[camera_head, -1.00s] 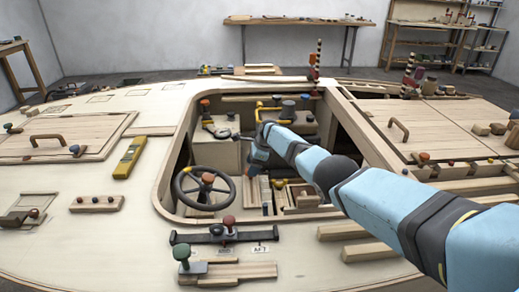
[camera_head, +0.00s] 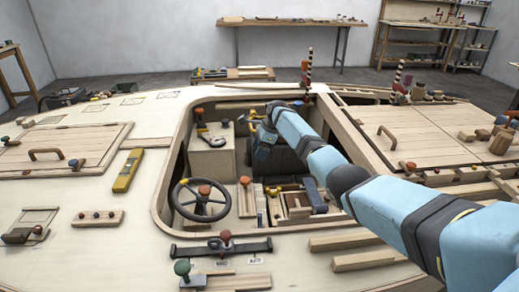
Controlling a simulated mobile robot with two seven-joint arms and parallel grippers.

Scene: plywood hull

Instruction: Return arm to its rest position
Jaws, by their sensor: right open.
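My right arm (camera_head: 390,205), pale blue with dark joints, reaches in from the lower right over the hull's open cockpit. My right gripper (camera_head: 262,153) hangs from its far end, pointing down into the cockpit. It is open, and I see nothing held in it. It is small and partly merged with the dark interior behind it. The steering wheel (camera_head: 201,215) stands to the left of the gripper and nearer to me, apart from it. My left gripper is not in view.
The cockpit rim (camera_head: 166,180) surrounds the opening. A wooden box (camera_head: 212,158) stands left of the gripper. A tray with small parts (camera_head: 300,205) lies below the arm. A striped post (camera_head: 307,68) rises behind.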

